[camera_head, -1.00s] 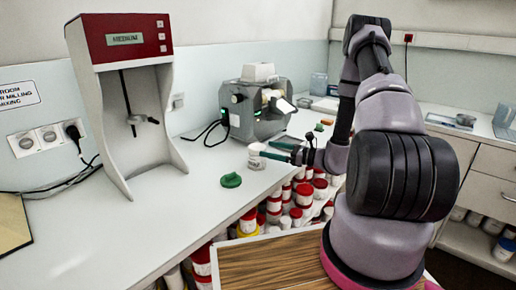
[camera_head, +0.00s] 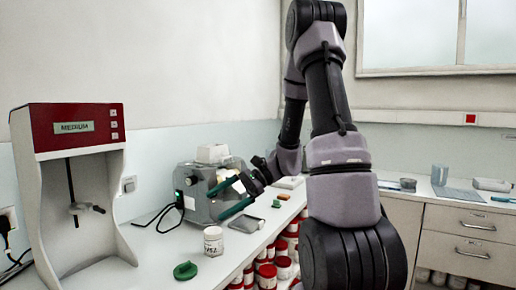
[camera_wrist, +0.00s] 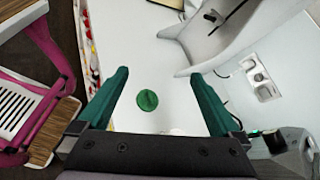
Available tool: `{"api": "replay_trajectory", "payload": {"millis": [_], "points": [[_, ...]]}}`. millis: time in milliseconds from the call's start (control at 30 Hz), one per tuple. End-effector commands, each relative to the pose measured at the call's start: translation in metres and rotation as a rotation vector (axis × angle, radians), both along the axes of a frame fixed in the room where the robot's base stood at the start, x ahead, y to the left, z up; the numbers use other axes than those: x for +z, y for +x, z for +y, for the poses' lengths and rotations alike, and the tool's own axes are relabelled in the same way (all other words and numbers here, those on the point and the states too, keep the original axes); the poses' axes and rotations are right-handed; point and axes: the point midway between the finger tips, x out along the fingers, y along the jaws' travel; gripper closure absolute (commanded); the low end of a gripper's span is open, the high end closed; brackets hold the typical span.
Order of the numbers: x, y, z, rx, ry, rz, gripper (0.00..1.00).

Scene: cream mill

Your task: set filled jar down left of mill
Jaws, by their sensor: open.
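The white jar (camera_head: 213,242) with a dark-lettered label stands upright on the white counter, in front of the mill in the head view. Its contents cannot be made out. The grey mill (camera_head: 200,207) with a green lamp stands behind it against the wall; part of it also shows at the lower right of the wrist view (camera_wrist: 290,150). My gripper (camera_head: 218,203) is open, its green fingers spread in front of the mill, above and apart from the jar. In the wrist view the open fingers (camera_wrist: 160,76) have nothing clear between them but counter and lid.
A green lid (camera_head: 185,271) lies on the counter near the jar; it also shows in the wrist view (camera_wrist: 147,100). A red-topped dispenser (camera_head: 73,130) stands at left. A grey flat item (camera_head: 247,223) lies right of the jar. Red-lidded tubs (camera_head: 265,275) fill the space below the counter.

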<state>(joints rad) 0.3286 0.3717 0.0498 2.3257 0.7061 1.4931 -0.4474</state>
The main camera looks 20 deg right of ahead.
Motion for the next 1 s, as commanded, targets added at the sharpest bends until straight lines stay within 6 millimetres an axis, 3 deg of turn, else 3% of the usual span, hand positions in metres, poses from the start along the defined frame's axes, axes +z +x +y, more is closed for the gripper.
{"api": "replay_trajectory", "payload": {"millis": [33,233,500,800,1000], "points": [[0.016,-0.012,0.003,0.051,-0.071,-0.053,0.00],[0.055,-0.057,0.001,0.215,-0.362,-0.250,0.00],[0.109,-0.102,-0.022,0.323,-0.748,-0.579,0.00],[0.164,-0.133,-0.048,0.308,-1.046,-0.906,0.00],[0.175,-0.139,-0.054,0.296,-1.100,-0.970,0.00]]}}
